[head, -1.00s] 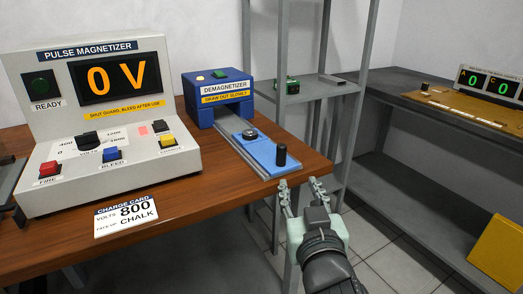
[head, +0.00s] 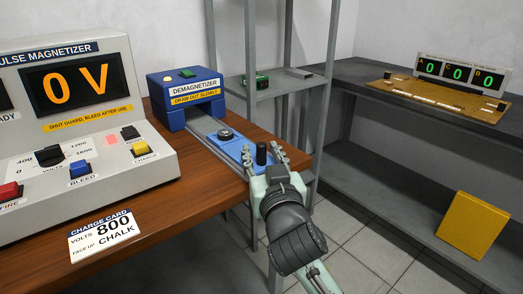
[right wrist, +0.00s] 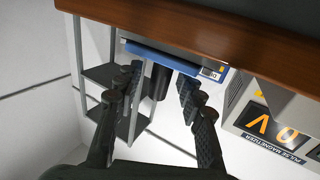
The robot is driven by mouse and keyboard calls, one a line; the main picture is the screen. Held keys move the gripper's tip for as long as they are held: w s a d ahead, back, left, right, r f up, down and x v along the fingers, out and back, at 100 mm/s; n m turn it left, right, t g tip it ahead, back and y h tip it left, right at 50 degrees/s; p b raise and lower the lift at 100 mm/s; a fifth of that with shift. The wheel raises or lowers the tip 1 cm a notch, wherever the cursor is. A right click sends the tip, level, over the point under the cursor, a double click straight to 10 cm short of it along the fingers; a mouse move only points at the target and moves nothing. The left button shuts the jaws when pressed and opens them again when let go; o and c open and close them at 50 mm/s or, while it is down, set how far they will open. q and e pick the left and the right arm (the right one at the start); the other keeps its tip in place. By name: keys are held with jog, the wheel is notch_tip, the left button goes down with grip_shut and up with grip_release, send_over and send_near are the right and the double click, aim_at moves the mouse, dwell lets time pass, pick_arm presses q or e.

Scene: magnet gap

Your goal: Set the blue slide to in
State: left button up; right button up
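The blue slide (head: 236,149) is drawn out of the blue demagnetizer box (head: 184,94) along a grey rail. A dark round piece (head: 226,135) sits on it, and a black knob (head: 261,154) stands upright at its near end. My right gripper (head: 264,157) is open, with its fingers on either side of the knob. In the right wrist view the black knob (right wrist: 158,82) shows between the two open fingers (right wrist: 158,88), and the slide's blue edge (right wrist: 160,55) lies beyond. I cannot tell whether either finger touches the knob. My left gripper is out of view.
The pulse magnetizer (head: 120,162) stands at the left, reading 0 V. A charge card (head: 104,234) lies on the wooden table (head: 190,195). A grey shelf rack (head: 292,90) stands behind, and a grey bench (head: 365,115) with a counter panel is at the right.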

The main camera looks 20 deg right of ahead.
jog(key=shift+w, duration=0.25)
jog(key=shift+c, duration=0.2)
grip_shut()
jog(key=shift+w, duration=0.1)
